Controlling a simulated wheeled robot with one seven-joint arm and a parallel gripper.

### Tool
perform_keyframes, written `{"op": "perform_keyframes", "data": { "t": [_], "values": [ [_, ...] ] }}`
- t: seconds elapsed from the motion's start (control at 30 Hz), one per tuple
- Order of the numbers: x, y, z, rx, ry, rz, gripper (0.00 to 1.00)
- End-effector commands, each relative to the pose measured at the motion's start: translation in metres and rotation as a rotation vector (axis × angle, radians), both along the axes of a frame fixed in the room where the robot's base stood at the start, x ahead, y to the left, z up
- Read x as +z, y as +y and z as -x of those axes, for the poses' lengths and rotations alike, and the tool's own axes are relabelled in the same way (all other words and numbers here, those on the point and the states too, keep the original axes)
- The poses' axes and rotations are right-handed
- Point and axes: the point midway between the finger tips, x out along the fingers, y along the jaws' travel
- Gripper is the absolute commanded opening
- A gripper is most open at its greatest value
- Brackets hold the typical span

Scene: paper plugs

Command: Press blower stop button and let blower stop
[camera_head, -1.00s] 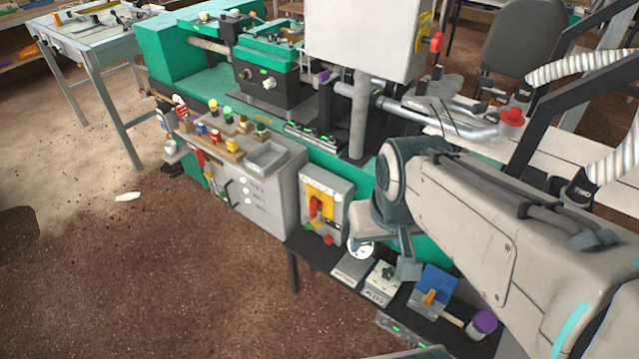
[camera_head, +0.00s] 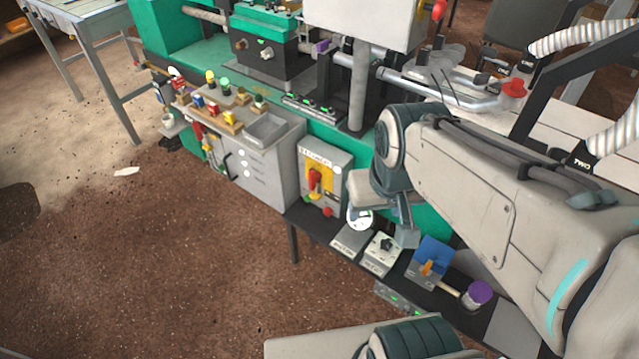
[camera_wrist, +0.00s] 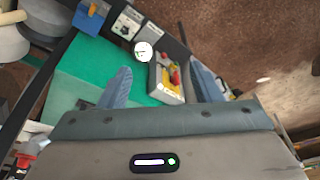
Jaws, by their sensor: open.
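A grey switch box (camera_head: 341,178) with a yellow and red rotary switch (camera_head: 317,181) stands on the front of the machine. A small red button (camera_head: 327,212) and a green one (camera_head: 307,199) sit below the switch. The label is too small to read, so I cannot confirm which control is the blower stop. My gripper (camera_head: 388,212) is just to the right of the box, apart from it. In the wrist view, the box (camera_wrist: 165,93) appears between the spread fingers of my gripper (camera_wrist: 162,85), which hold nothing.
A round white gauge (camera_head: 360,217) is beside the box. On the dark shelf are a white knob box (camera_head: 380,253), a blue box with an orange lever (camera_head: 432,255) and a purple-topped jar (camera_head: 479,293). A grey cabinet (camera_head: 264,168) stands left.

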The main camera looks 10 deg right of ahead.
Motion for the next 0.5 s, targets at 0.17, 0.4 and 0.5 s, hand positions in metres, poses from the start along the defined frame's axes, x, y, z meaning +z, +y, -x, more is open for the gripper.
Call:
{"op": "perform_keyframes", "data": {
  "t": [0.17, 0.4, 0.5],
  "values": [
    [0.0000, 0.0000, 0.0000, 0.000, 0.000, 0.000, 0.30],
    [0.0000, 0.0000, 0.0000, 0.000, 0.000, 0.000, 0.00],
    [0.0000, 0.0000, 0.0000, 0.000, 0.000, 0.000, 0.00]
  ]
}}
